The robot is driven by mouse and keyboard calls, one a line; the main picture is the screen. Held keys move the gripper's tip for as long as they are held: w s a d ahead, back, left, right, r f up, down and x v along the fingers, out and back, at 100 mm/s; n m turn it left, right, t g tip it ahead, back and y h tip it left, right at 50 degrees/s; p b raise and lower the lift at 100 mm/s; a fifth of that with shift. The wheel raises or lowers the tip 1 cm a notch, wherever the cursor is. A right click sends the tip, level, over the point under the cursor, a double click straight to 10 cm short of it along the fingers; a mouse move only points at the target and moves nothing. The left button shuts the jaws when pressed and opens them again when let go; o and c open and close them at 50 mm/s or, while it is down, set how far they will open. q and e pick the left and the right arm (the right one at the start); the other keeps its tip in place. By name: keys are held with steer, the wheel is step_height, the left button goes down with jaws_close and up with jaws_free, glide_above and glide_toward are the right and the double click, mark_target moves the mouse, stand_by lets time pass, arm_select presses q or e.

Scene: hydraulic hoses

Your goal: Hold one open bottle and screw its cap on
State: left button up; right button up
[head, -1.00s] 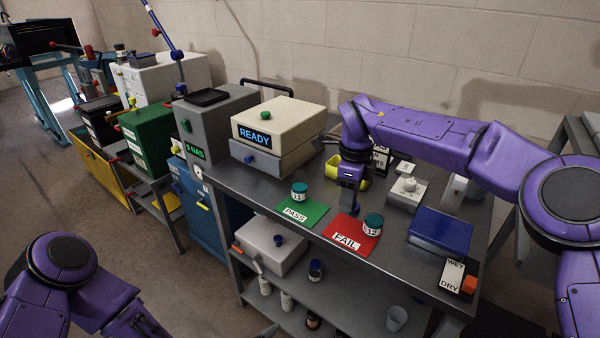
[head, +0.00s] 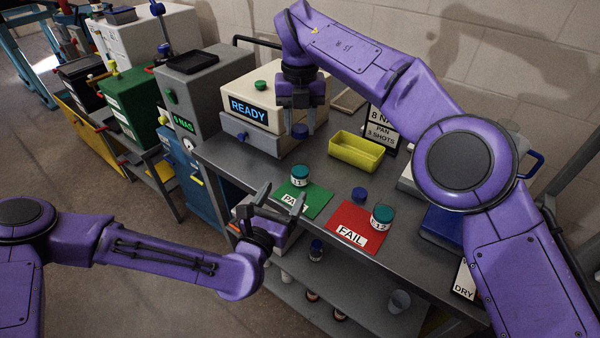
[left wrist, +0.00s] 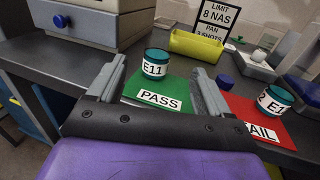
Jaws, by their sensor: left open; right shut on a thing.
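My right gripper (head: 302,116) is shut on a small dark blue cap (head: 300,131), held above the bench in front of the READY box. My left gripper (head: 284,200) is open and empty at the bench's front edge. Its fingers point at the bottle marked E11 (head: 300,176), which has a teal top and stands upright on the green PASS mat (head: 318,202). In the left wrist view this bottle (left wrist: 155,66) shows beyond and between the open fingers, apart from them. A second blue cap (head: 359,194) lies on the bench beside the red FAIL mat (head: 337,222).
A bottle marked 12 (head: 381,216) stands on the FAIL mat. A yellow tray (head: 355,150) lies behind. The READY box (head: 250,103) stands at the back left.

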arm_select(q)
steer(key=x, duration=1.1)
steer(key=shift+w+d+f, duration=0.15)
steer(key=shift+w, duration=0.15)
arm_select(e)
steer(key=shift+w+f, duration=0.2)
steer(key=shift+w, duration=0.1)
arm_select(q)
steer(key=shift+c, duration=0.3)
arm_select(e)
steer(key=shift+s, duration=0.1)
arm_select(q)
jaws_close()
arm_select(e)
glide_above(301, 156)
steer(key=shift+f, duration=2.45)
